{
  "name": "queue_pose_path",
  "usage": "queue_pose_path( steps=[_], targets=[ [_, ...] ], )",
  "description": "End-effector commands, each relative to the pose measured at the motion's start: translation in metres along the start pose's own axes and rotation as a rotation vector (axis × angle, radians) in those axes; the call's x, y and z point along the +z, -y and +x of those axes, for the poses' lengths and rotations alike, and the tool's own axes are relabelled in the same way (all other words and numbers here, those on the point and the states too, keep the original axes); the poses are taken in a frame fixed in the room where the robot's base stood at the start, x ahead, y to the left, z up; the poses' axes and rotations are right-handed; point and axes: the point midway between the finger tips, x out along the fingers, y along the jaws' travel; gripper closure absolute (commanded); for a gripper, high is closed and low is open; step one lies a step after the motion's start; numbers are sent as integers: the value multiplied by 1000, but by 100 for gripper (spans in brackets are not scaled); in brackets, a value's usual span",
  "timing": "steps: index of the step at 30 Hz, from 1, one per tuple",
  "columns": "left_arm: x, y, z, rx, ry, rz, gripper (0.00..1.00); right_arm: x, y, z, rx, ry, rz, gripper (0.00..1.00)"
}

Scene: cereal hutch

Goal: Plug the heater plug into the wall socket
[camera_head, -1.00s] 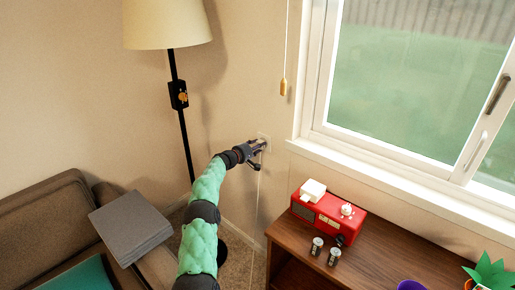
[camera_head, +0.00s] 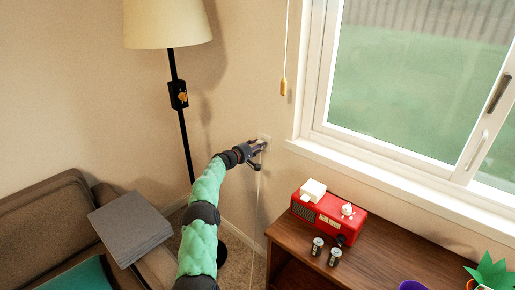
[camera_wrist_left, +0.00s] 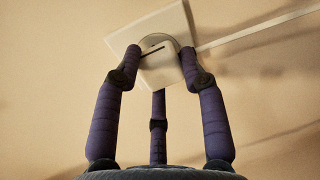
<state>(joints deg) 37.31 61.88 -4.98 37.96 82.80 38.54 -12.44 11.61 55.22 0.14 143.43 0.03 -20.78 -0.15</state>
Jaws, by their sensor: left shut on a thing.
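The wall socket's white plate (camera_head: 266,138) is on the beige wall between the lamp and the window. My left gripper (camera_head: 261,147) is at the plate, its fingers reaching toward the wall. In the left wrist view, the gripper (camera_wrist_left: 160,60) is shut on the white heater plug (camera_wrist_left: 158,68), which sits in front of the socket plate (camera_wrist_left: 176,17). A pale cord (camera_wrist_left: 255,30) runs from the plug to the right. The plug hides the socket holes, so I cannot tell whether its pins are in. My right gripper is not in view.
A floor lamp (camera_head: 180,120) stands left of my arm. A wooden cabinet (camera_head: 375,262) on the right carries a red appliance (camera_head: 325,212) and two small cans (camera_head: 325,252). A sofa (camera_head: 45,225) with a grey folded cloth (camera_head: 130,228) is at the left. A pull cord handle (camera_head: 283,87) hangs by the window.

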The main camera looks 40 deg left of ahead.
Motion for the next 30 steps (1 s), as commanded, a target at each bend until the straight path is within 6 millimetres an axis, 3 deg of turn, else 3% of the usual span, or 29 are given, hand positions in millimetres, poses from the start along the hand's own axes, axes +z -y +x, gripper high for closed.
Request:
queue_pose_path(
  steps=[30],
  targets=[
    [0, -2, 5, 1, 1, 1, 87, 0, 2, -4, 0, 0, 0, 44]
  ],
)
